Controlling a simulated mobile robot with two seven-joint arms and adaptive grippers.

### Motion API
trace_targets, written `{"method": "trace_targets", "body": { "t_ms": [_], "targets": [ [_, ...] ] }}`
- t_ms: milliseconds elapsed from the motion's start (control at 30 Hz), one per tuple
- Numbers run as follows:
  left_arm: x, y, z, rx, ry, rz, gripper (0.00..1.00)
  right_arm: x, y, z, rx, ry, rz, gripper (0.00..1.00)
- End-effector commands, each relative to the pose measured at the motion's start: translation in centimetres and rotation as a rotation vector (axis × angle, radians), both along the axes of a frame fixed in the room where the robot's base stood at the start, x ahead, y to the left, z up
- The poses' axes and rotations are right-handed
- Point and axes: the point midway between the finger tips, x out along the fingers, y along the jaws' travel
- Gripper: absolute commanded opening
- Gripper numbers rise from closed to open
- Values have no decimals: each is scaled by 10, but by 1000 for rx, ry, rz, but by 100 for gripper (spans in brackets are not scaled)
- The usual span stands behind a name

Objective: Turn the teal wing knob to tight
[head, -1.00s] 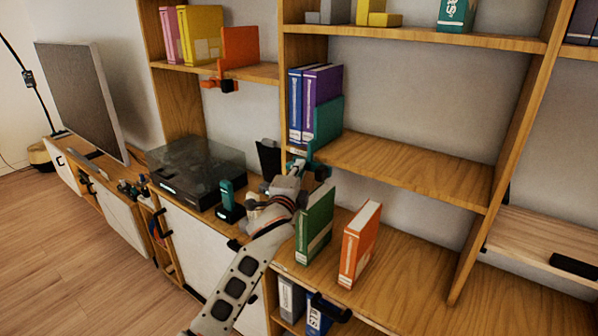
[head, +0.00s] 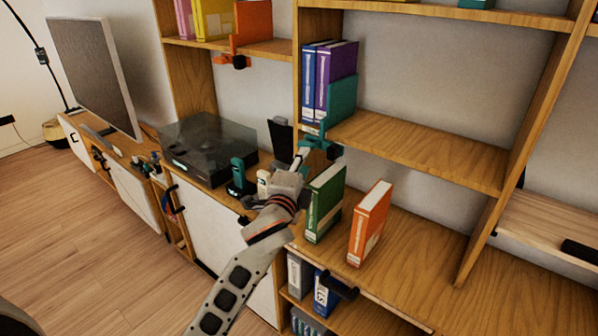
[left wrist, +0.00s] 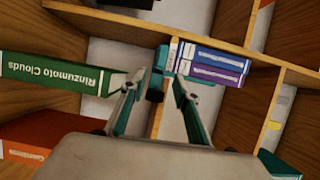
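A teal bookend (head: 342,98) stands beside blue and purple binders on the middle shelf. Its teal clamp (head: 318,141) grips the shelf's front edge at the left. In the left wrist view, a teal part of the clamp (left wrist: 161,58) with a dark block (left wrist: 155,95) below it shows between the fingers. I cannot make out the wing shape or the knob's angle. My left gripper (head: 304,154) is at the clamp, partly covering it. In the left wrist view its two fingers (left wrist: 157,92) are apart, with gaps beside the dark block. My right gripper is not in view.
A green book (head: 325,204) and an orange book (head: 370,223) stand upright on the lower counter, close right of my left arm. A turntable with a dark lid (head: 207,148) is to the left. The middle shelf (head: 430,155) is bare right of the bookend.

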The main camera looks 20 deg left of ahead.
Motion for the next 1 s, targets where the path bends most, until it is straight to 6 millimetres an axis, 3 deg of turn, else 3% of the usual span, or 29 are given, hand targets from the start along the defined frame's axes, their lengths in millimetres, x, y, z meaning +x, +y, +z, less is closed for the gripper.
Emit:
{"method": "trace_targets", "body": {
  "t_ms": [100,300,800,900,967,1000],
  "targets": [
    [-21,-1,0,0,0,-1,31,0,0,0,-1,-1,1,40],
    [-38,-1,0,1,0,0,31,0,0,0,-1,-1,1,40],
    [-40,-2,-2,-2,3,0,31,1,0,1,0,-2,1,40],
    [-45,-2,-20,-38,27,-8,31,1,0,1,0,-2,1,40],
    [-51,-2,-42,-87,59,-17,31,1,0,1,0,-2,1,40],
    [-57,-2,-63,-132,88,-25,31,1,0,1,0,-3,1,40]
  ]
}}
